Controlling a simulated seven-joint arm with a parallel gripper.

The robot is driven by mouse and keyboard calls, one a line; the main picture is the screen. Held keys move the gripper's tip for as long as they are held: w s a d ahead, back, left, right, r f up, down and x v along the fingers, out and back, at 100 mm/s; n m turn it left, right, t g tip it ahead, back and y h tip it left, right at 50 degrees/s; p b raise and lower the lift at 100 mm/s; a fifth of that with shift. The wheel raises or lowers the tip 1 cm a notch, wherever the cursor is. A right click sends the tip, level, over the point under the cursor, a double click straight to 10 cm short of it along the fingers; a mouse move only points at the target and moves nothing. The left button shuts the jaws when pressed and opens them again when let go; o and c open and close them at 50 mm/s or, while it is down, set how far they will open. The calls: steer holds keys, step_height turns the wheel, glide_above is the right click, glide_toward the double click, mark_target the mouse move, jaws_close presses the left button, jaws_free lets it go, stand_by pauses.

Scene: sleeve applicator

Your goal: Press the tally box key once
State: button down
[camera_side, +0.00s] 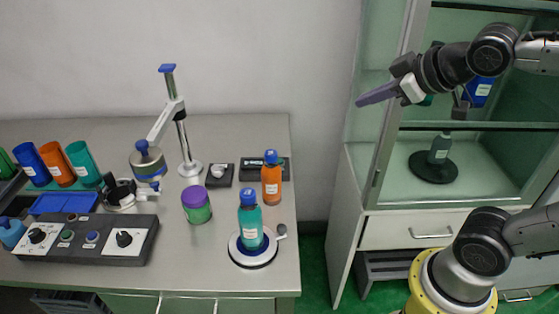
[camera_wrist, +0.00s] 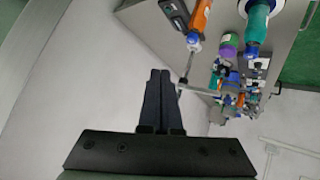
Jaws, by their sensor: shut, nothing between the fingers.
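Two small black boxes sit on the grey bench, and I cannot tell for sure which is the tally box. One is a low black box with a pale round key (camera_side: 219,174), right of the post stand's base. The other is a flat black box with a display-like strip (camera_side: 251,163), partly hidden behind the orange bottle; a dark box also shows at the top of the wrist view (camera_wrist: 172,14). My gripper (camera_side: 361,101) is high in front of the glass cabinet, right of the bench and well apart from both boxes. Its fingers (camera_wrist: 158,72) are together and empty.
The orange bottle (camera_side: 272,182) stands close to the display box. A teal bottle (camera_side: 250,228) on a round white-rimmed base and a purple jar (camera_side: 197,207) stand nearer the front. The post stand (camera_side: 182,135) rises high at left. A control panel (camera_side: 85,240) lies front left.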

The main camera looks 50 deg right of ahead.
steer(key=w+d+r+n+t, duration=0.1)
steer(key=w+n, duration=0.1)
steer(key=w, duration=0.6)
steer(key=n+g+y, duration=0.1)
steer(key=n+g, duration=0.1)
steer(key=n, duration=0.2)
glide_above(279, 162)
step_height(279, 162, down, 21)
steer(key=shift+s+d, duration=0.4)
steer(key=shift+d, duration=0.05)
steer(key=shift+f, duration=4.25)
steer(key=shift+f, duration=0.1)
steer(key=shift+f, duration=0.35)
